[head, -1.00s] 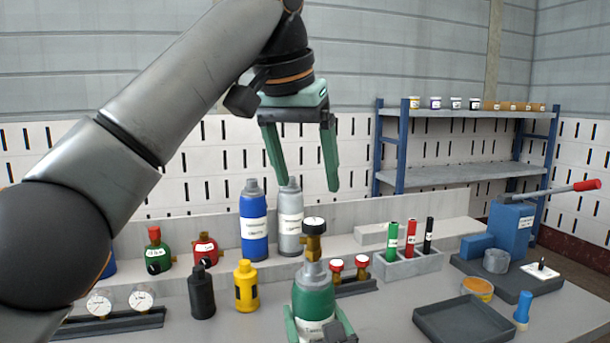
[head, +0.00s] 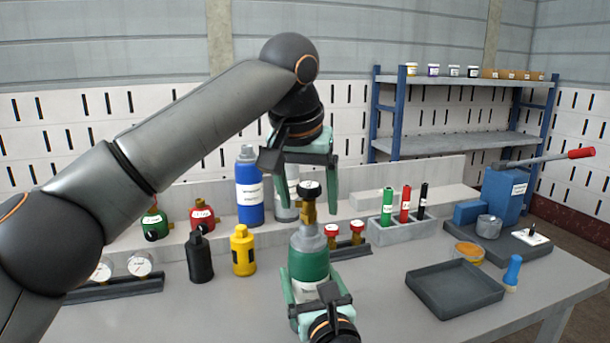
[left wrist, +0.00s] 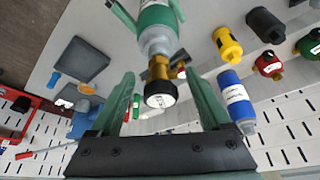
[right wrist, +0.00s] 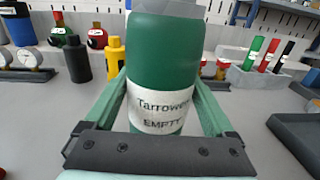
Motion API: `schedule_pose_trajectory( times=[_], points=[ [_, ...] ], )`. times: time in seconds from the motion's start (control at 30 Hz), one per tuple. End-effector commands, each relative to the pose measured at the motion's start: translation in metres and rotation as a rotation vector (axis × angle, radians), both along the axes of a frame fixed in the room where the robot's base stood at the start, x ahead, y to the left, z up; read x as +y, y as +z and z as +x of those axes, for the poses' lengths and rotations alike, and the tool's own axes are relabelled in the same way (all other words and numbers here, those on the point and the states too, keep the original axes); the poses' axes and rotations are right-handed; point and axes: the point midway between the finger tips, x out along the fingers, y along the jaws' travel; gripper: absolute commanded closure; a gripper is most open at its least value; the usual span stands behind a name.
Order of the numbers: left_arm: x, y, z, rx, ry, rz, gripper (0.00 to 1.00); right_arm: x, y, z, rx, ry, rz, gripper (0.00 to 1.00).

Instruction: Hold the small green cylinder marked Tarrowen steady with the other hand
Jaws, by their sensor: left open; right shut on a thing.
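The green cylinder (head: 309,262) stands upright at the front middle of the table, with a grey shoulder and a brass valve topped by a black-rimmed gauge (head: 309,190). In the right wrist view its label reads "Tarrowen EMPTY" (right wrist: 160,112). My right gripper (head: 312,298) is shut around its lower body. My left gripper (head: 306,205) is open and points down, its fingers on either side of the gauge and apart from it. In the left wrist view the gauge (left wrist: 160,94) lies between the open fingers.
Black (head: 200,258) and yellow (head: 243,252) bottles stand left of the cylinder. Blue (head: 249,192) and silver cylinders stand behind. A rack (head: 404,232) of green, red and black tubes, and a dark tray (head: 454,290), are to the right. Bare table lies between cylinder and tray.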

Motion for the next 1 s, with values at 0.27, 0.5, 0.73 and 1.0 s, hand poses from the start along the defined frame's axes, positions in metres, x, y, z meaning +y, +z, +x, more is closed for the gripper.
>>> schedule_pose_trajectory(
  times=[0.27,0.5,0.73,1.0],
  points=[
    [-0.001,-0.01,0.0038,0.001,0.0,-0.001,0.19,-0.0002,-0.0003,0.0001,0.001,-0.001,-0.001,0.78],
    [-0.0008,-0.0096,0.0038,0.0,0.0,0.0,0.28,-0.0002,-0.0004,0.0001,0.001,-0.001,-0.001,0.78],
    [-0.0008,-0.0092,0.0037,0.0,0.0,0.0,0.54,-0.0002,-0.0004,0.0001,0.001,0.0,-0.001,0.78],
    [-0.0006,-0.0091,0.0038,0.0,0.0,0.0,0.84,-0.0003,-0.0004,0.0002,0.001,-0.001,0.0,0.78]
  ],
)
